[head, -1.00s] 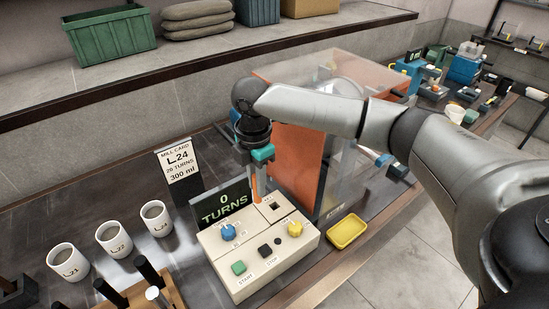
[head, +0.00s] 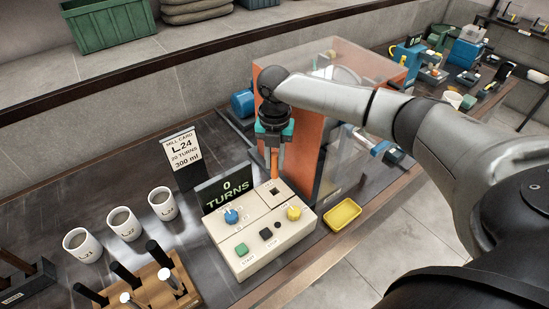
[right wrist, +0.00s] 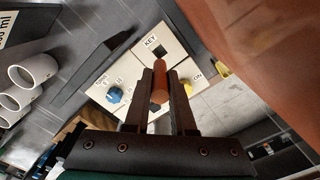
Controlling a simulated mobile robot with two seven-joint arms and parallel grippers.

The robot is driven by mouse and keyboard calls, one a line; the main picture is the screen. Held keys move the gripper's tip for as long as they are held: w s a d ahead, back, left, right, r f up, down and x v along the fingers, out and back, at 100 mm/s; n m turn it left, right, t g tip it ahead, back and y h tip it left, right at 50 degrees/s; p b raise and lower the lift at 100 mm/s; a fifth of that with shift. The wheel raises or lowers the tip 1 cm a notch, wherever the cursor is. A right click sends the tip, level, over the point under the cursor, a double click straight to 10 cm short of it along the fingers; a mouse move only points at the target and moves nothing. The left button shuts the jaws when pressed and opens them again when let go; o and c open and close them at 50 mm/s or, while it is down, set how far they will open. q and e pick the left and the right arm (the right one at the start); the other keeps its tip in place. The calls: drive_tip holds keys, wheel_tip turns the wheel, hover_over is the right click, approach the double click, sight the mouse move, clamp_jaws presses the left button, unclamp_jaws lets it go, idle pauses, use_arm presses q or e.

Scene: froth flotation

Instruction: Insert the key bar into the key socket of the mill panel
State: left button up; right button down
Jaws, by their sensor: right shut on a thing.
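My right gripper (head: 274,148) is shut on the orange key bar (head: 275,162), which hangs upright below the fingers. The right wrist view shows the bar (right wrist: 160,90) between the two dark fingers (right wrist: 161,85). The beige mill panel (head: 238,258) lies below, with the dark square key socket (head: 274,191) at its back right. In the head view the bar's lower end shows just above the socket in the picture. The KEY label and socket (right wrist: 161,52) show just beyond the bar in the right wrist view. The bar appears apart from the socket. My left gripper is not in view.
The orange-sided mill housing (head: 302,140) stands close behind and right of the gripper. A "0 TURNS" display (head: 224,193) and mill card (head: 182,150) stand left of it. A yellow tray (head: 343,213) lies right of the panel. White cups (head: 124,223) stand at left.

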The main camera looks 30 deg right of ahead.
sight(275, 175)
drive_tip(key=shift+f+b, duration=2.1)
drive_tip(key=shift+b, duration=0.2)
drive_tip(key=shift+f, duration=0.8)
drive_tip(key=shift+f+p, duration=0.15)
drive_tip(key=shift+p, duration=0.4)
drive_tip(key=shift+f, duration=1.2)
idle(0.6)
drive_tip(key=shift+f+b, duration=0.45)
drive_tip(key=shift+f, duration=0.35)
idle(0.8)
drive_tip(key=c, duration=0.8)
unclamp_jaws()
drive_tip(key=shift+o, duration=0.6)
drive_tip(key=shift+s, duration=0.15)
